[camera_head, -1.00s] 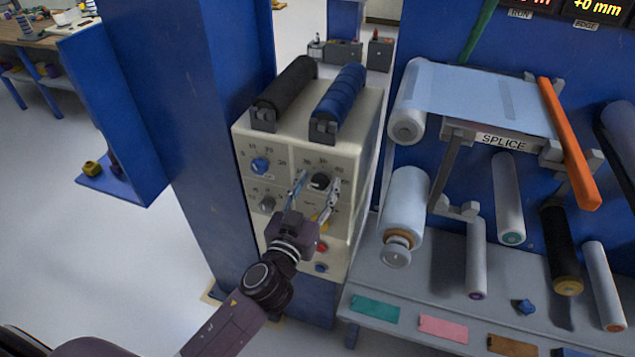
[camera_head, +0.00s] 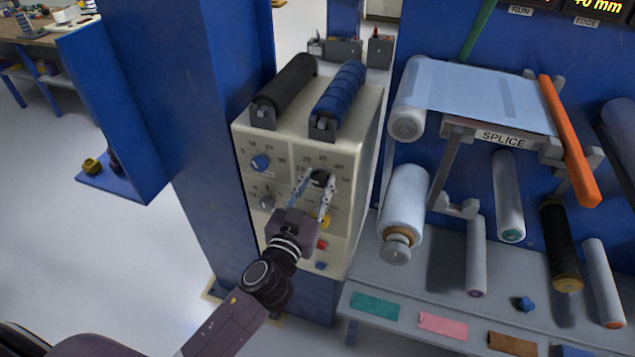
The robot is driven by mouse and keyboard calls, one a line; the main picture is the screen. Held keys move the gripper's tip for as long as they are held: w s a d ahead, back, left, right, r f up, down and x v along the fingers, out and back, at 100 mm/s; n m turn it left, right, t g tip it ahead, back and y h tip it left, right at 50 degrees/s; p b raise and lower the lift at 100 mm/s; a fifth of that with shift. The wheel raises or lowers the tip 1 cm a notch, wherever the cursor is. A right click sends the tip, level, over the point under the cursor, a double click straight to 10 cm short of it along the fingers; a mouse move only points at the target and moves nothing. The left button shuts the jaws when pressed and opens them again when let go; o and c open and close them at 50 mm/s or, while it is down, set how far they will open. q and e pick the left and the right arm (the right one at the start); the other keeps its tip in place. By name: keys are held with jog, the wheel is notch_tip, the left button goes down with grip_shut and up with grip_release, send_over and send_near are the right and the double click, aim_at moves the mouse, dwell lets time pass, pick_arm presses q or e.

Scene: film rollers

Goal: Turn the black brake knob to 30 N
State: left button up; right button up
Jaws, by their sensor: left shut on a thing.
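The black brake knob (camera_head: 319,178) is on the front of the cream control box (camera_head: 288,147), at the upper right of its panel. Printed numbers stand around it, but its exact setting is too small to read. My left gripper (camera_head: 313,187) is shut on the black knob, with one finger on each side of it. The fingers hide part of the knob's face and rim. My right gripper is not in view.
A blue knob (camera_head: 261,162) and a grey knob (camera_head: 266,201) sit left of my fingers. Yellow, red (camera_head: 321,244) and blue buttons lie below. Black (camera_head: 288,85) and blue rollers (camera_head: 340,95) top the box. A splice table with rolls (camera_head: 403,205) stands to the right.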

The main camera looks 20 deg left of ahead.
pick_arm(q)
jog(key=m, duration=0.8)
jog(key=shift+d+m, duration=0.15)
jog(key=shift+m, duration=0.15)
jog(key=m+p, duration=0.1)
jog(key=m, duration=0.4)
jog(key=shift+f, duration=0.1)
jog(key=shift+f+m, duration=0.1)
jog(key=shift+m, duration=1.5)
jog(key=o, duration=1.2)
jog(key=shift+c, duration=0.2)
jog(key=s, duration=1.2)
